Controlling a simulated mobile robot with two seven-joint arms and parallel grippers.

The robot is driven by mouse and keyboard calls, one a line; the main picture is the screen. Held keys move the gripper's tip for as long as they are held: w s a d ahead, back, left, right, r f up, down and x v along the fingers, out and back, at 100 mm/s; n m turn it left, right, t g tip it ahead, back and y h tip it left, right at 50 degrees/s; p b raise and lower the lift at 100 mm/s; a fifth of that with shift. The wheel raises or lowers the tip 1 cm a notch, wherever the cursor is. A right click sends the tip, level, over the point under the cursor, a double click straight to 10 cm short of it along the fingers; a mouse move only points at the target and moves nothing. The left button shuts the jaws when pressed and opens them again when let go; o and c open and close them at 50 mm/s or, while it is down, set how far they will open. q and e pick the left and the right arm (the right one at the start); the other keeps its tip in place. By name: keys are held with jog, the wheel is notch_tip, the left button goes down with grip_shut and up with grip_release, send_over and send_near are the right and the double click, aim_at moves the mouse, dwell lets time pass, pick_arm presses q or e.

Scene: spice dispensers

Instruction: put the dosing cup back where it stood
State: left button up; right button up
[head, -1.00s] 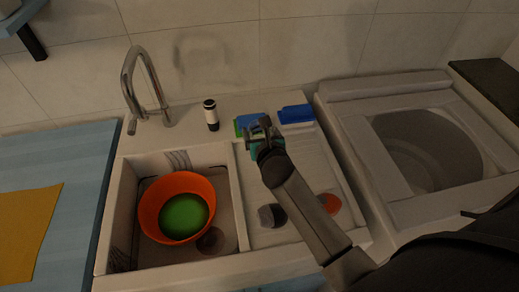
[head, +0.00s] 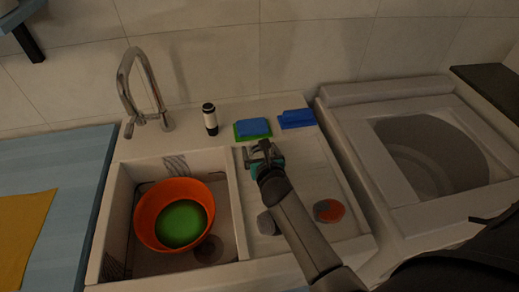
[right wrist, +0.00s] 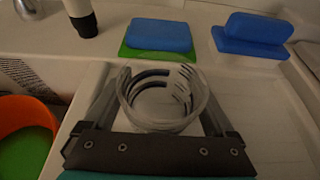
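The dosing cup is a clear, round, transparent cup (right wrist: 163,98), seen in the right wrist view between the two fingers of my right gripper (right wrist: 163,105). A finger lies against each side of its wall, and it looks gripped. In the head view my right gripper (head: 264,150) is over the far part of the white drainboard (head: 305,165), just in front of the blue and green sponges. The cup is hard to make out there. I cannot tell whether its base touches the drainboard. My left gripper is not in view.
A blue-on-green sponge (head: 253,128) and blue sponges (head: 297,119) lie behind the gripper. A black-and-white bottle (head: 210,119) stands by the faucet (head: 148,90). The sink at left holds an orange bowl (head: 150,215). An orange-grey round item (head: 329,211) lies on the drainboard.

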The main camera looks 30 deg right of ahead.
jog(key=shift+o, duration=0.6)
jog(key=shift+r, duration=0.1)
jog(key=shift+r, duration=0.15)
jog(key=p+v, duration=0.3)
jog(key=v, duration=0.9)
